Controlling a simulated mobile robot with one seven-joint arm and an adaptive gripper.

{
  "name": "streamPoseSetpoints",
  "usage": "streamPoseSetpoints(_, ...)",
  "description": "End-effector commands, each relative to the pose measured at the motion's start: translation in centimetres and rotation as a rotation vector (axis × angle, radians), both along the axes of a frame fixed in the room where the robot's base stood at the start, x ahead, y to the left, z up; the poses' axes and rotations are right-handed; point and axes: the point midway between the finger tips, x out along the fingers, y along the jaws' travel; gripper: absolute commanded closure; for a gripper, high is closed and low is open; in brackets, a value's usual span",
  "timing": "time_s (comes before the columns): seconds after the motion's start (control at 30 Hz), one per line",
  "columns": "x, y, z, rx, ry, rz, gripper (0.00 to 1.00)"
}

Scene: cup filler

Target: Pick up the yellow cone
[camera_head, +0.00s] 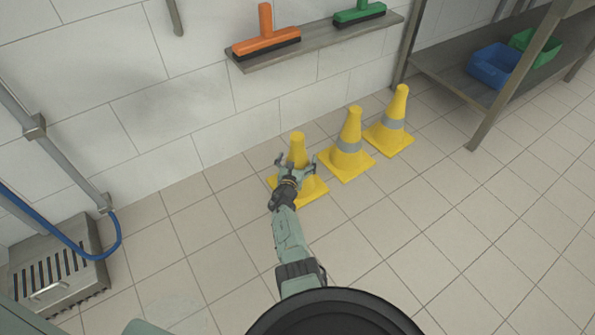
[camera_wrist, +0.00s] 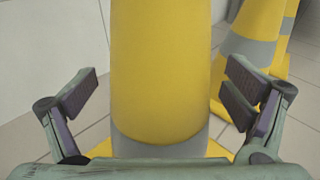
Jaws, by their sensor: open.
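Three yellow cones with grey bands stand upright in a row on the tiled floor along the wall. The nearest yellow cone (camera_head: 297,146) is partly hidden by my gripper (camera_head: 293,163) in the head view. In the wrist view this cone (camera_wrist: 160,65) fills the middle, between my gripper's (camera_wrist: 160,92) two spread fingers. Floor or background shows between the cone and each finger, so neither appears to touch it. The middle cone (camera_head: 351,127) and the far cone (camera_head: 400,105) stand to the right. A neighbouring cone (camera_wrist: 256,25) also shows at the right of the wrist view.
A wall shelf (camera_head: 330,38) holds an orange squeegee (camera_head: 266,38) and a green one (camera_head: 360,12). A metal rack (camera_head: 450,72) at upper right holds a blue bin (camera_head: 494,65) and a green bin. A slatted metal box (camera_head: 60,265) and blue hose (camera_head: 118,240) are at left. The right floor is clear.

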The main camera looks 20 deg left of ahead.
Motion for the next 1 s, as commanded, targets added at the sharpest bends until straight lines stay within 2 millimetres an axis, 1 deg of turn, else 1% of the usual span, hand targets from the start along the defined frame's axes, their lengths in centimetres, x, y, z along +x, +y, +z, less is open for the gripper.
streamPoseSetpoints(0.2, -0.01, 0.02, -0.03, 0.000, 0.001, 0.001, 0.05)
streamPoseSetpoints(1.0, -0.02, 0.06, -0.04, 0.000, 0.001, 0.002, 0.58)
